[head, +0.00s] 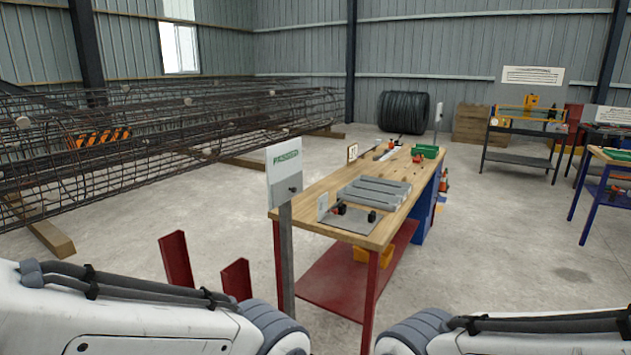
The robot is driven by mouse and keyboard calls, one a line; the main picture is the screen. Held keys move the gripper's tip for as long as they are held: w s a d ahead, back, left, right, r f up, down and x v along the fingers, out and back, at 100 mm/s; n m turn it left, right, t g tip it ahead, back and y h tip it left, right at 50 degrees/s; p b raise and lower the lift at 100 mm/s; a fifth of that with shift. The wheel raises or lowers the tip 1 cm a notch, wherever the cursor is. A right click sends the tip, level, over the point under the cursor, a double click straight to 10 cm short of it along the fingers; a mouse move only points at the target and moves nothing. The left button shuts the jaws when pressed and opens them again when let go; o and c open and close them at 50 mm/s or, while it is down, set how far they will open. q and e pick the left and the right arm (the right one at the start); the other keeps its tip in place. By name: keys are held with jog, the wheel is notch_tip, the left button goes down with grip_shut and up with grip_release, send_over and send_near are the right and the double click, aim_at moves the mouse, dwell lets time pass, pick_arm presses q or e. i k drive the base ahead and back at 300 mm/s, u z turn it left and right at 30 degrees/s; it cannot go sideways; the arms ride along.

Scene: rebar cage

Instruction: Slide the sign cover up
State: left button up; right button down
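The sign (284,170) is a white panel on a grey upright post (285,255) at the near left corner of the workbench. Green lettering shows across its upper part. The lower part looks like a plain pale cover (283,188) with a small dark knob (293,189) at its right side. What lies behind the cover is hidden. My two arms come in along the bottom edge, left and right, and bend down out of the picture below the sign. Neither gripper shows in the head view.
A wooden workbench (400,190) with red legs carries a grey slotted tray (374,192) and a green box (425,151). Two dark red uprights (176,260) stand left of the post. Rebar cages (130,140) fill the left.

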aim_at(283, 191)
jog(key=u, duration=0.15)
jog(key=i, duration=1.85)
jog(key=u, duration=0.2)
